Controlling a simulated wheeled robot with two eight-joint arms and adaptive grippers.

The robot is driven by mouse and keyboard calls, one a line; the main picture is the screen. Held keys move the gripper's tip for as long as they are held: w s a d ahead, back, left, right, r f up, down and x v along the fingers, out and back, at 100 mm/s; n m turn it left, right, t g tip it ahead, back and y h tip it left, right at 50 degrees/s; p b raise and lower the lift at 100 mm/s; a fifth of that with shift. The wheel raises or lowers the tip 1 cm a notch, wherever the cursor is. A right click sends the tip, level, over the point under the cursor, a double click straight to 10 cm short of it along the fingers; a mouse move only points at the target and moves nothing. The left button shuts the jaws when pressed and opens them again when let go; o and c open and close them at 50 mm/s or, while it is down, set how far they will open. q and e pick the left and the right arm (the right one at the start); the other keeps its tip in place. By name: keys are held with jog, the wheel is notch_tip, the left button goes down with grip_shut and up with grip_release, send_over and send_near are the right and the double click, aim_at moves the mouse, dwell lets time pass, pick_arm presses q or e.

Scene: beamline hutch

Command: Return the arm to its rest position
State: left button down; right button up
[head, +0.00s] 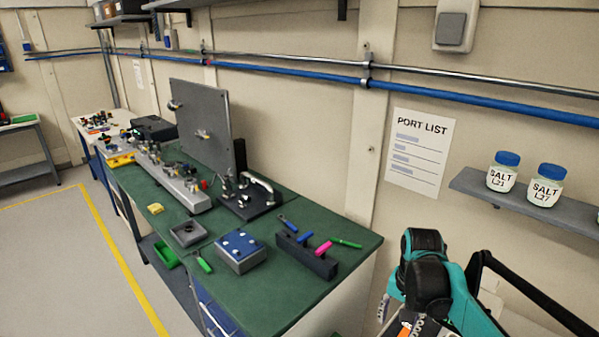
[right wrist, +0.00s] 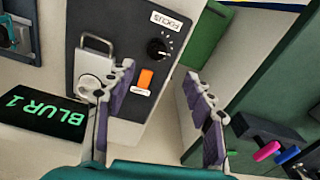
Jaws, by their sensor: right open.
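My right arm (head: 428,275), teal and black, comes in at the lower right of the head view, beyond the bench's right end. Its fingertips cannot be made out there. In the right wrist view my right gripper (right wrist: 160,76) has its two purple-and-grey fingers spread wide, with nothing between them. Behind the fingers is a dark panel (right wrist: 120,25) with a black FOCUS knob (right wrist: 158,48), an orange switch (right wrist: 145,79) and a metal handle (right wrist: 97,43). My left gripper is in neither view.
A black display (right wrist: 45,117) reads BLUR 1. The green bench (head: 285,297) carries a blue-topped box (head: 240,248) and a dark rack (head: 306,256) with coloured-handled tools. A wall shelf (head: 520,203) at right holds two salt jars. Floor at left is open.

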jog(key=s+a+n+t, duration=0.6)
jog(key=s+a+n, duration=0.2)
jog(key=s+a, duration=0.2)
jog(key=shift+s+f+t, duration=0.35)
jog(key=shift+f+t, duration=0.05)
dwell(1.3)
